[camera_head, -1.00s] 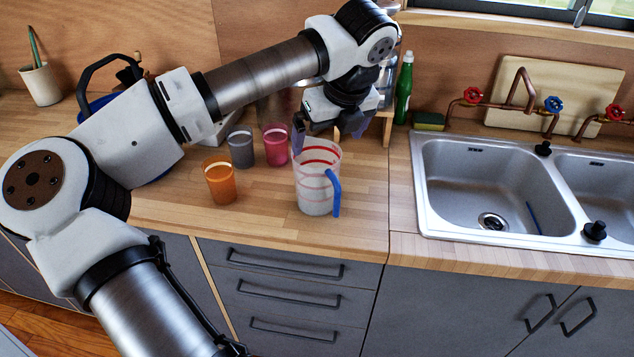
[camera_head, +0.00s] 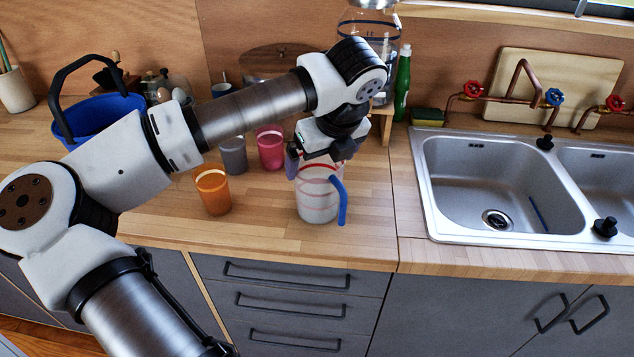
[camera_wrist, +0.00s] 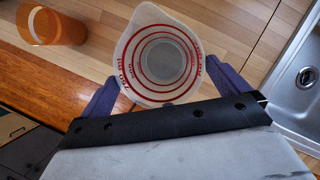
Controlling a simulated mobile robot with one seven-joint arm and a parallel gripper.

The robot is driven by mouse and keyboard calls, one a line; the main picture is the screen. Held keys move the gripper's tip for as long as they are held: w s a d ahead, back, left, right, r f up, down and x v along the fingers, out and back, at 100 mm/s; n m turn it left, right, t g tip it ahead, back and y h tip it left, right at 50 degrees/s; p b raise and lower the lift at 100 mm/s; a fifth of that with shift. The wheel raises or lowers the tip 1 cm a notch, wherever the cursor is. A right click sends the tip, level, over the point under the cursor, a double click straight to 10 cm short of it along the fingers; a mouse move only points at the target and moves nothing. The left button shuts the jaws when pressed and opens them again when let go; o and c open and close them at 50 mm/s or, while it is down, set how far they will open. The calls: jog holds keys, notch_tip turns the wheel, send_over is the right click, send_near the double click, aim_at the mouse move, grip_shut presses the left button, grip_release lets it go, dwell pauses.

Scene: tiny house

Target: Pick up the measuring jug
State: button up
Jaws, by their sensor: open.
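The measuring jug (camera_head: 318,206) stands upright on the wooden counter. It is translucent with red markings and a blue handle on its right side in the head view. In the wrist view I look down into the jug (camera_wrist: 161,58), with red rings and lettering showing. My gripper (camera_head: 318,158) is directly above and at the jug's rim. In the wrist view my gripper's purple fingers (camera_wrist: 162,85) are open, one on each side of the jug. I cannot tell whether either finger touches it.
An orange cup (camera_head: 213,190), a grey cup (camera_head: 233,155) and a pink cup (camera_head: 270,149) stand left of the jug. A blue bucket (camera_head: 100,122) is further left. The steel sink (camera_head: 490,185) is to the right. Counter (camera_head: 270,222) in front of the jug is clear.

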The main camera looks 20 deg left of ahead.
jog(key=shift+w+a+f, duration=0.15)
jog(key=shift+w+f, duration=0.05)
jog(key=shift+f, duration=0.4)
jog(key=c, duration=1.1)
jog(key=shift+r, duration=0.1)
